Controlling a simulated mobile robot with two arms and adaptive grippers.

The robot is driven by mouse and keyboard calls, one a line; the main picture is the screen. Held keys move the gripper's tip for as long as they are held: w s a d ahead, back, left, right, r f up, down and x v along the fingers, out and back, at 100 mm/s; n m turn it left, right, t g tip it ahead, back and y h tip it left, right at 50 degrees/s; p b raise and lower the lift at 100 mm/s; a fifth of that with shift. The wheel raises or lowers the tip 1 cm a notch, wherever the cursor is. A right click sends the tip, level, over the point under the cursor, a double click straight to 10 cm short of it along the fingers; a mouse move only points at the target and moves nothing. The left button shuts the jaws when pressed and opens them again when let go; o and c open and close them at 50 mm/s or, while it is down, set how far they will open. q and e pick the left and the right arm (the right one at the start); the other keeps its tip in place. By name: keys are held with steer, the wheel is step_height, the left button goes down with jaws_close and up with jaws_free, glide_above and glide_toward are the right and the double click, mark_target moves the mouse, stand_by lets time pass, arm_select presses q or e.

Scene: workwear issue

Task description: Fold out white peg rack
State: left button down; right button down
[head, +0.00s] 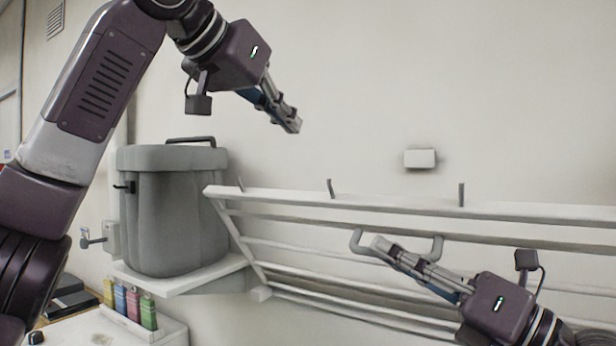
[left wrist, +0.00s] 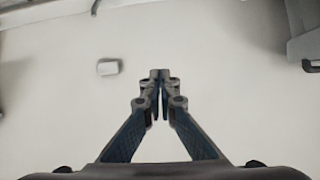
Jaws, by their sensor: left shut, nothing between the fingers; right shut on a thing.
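The white peg rack (head: 400,206) is on the wall in the head view. Its front rail, with several upright grey pegs, stands out from the wall, and slanted side bars and lower rails run below it. A grey U-shaped handle (head: 356,239) is on the rack. My right gripper (head: 376,244) is shut on this handle; its fingers partly hide the handle's middle. My left gripper (head: 294,125) is shut and empty, in the air above the rack's left part. Its closed fingertips also show in the left wrist view (left wrist: 160,76), with nothing between them.
A small white block (head: 419,159) sits on the wall above the rack; it also seems to show in the left wrist view (left wrist: 108,67). A grey lidded bin (head: 172,215) stands on a white shelf (head: 190,282) left of the rack.

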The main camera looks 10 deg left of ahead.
mark_target(308, 195)
arm_select(q)
steer(key=s+d+f+g+y, duration=0.1)
steer(key=s+d+g, duration=0.1)
steer(key=s, duration=0.2)
steer(key=shift+n, duration=0.4)
steer(key=x, duration=1)
steer(key=shift+w+a, duration=0.15)
steer(key=shift+w, duration=0.1)
steer(key=s, duration=0.1)
steer(key=s+a+f, duration=0.1)
steer(key=shift+s+f, duration=0.15)
steer(key=shift+s, duration=0.1)
steer(key=shift+s+f, duration=0.4)
steer(key=shift+s, duration=0.05)
